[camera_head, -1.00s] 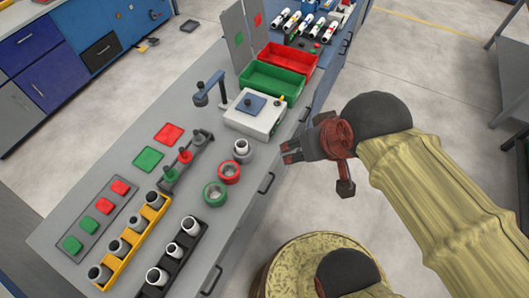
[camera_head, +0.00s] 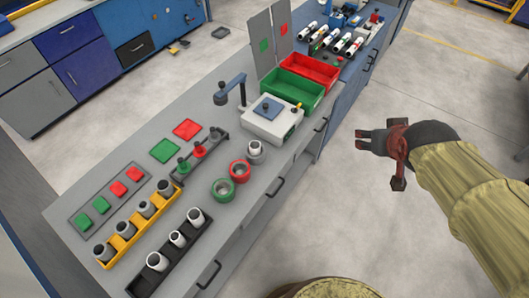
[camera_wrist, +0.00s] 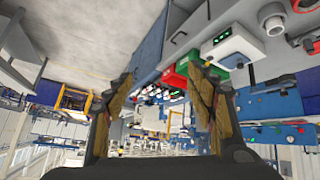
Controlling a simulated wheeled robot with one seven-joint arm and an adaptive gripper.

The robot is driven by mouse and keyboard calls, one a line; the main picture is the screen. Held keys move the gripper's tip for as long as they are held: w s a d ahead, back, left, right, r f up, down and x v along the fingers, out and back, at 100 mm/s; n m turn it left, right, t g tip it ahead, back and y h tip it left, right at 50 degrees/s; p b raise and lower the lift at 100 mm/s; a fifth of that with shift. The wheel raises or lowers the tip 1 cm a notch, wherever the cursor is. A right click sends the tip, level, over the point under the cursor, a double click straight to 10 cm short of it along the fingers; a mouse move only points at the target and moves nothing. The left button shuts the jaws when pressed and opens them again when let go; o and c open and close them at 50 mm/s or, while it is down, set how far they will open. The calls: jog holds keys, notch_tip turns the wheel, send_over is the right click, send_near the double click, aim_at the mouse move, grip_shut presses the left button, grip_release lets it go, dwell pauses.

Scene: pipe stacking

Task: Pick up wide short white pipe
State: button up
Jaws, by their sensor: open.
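Several white pipes stand upright in a black tray (camera_head: 138,287) at the front of the grey workbench: a near one (camera_head: 157,262), a middle one (camera_head: 178,239) and a far one (camera_head: 196,216). The near one looks widest, though which one is short and wide is hard to tell. Another white-topped piece (camera_head: 254,147) stands in a grey ring near the boxed device. My gripper (camera_head: 359,140) is open and empty, out over the floor to the right of the bench. Its two fingers spread apart in the wrist view (camera_wrist: 163,90).
A yellow tray (camera_head: 107,263) with grey pipes lies beside the black one. A green ring (camera_head: 223,189), a red ring (camera_head: 239,171), a white box device (camera_head: 273,120) and green (camera_head: 290,91) and red (camera_head: 311,69) bins stand farther along. Floor right of the bench is clear.

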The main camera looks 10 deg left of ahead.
jog(key=w+a+f+n+t+y+b, duration=0.1)
jog(key=w+a+f+n+t+y, duration=0.15)
jog(key=w+a+f, duration=0.5)
jog(key=w+a+f+n+t+y, duration=0.1)
jog(key=w+a+f+n+y, duration=0.3)
jog(key=w+f, duration=0.5)
jog(key=n+g+y+b, duration=0.1)
jog(key=n+g+y, duration=0.15)
jog(key=y, duration=0.55)
send_near(259, 150)
jog(key=w+a+t, duration=0.1)
jog(key=w+a, duration=0.1)
jog(key=shift+a, duration=0.3)
jog(key=shift+s+a+f+y, duration=0.15)
jog(key=shift+s+y, duration=0.15)
jog(key=shift+y, duration=0.05)
jog(key=shift+b+x, duration=0.45)
jog(key=shift+x, duration=0.7)
jog(key=shift+b+x, duration=0.6)
jog(key=shift+x, duration=2.1)
jog(key=shift+w+f, duration=0.1)
jog(key=shift+f, duration=0.05)
jog(key=c, duration=0.3)
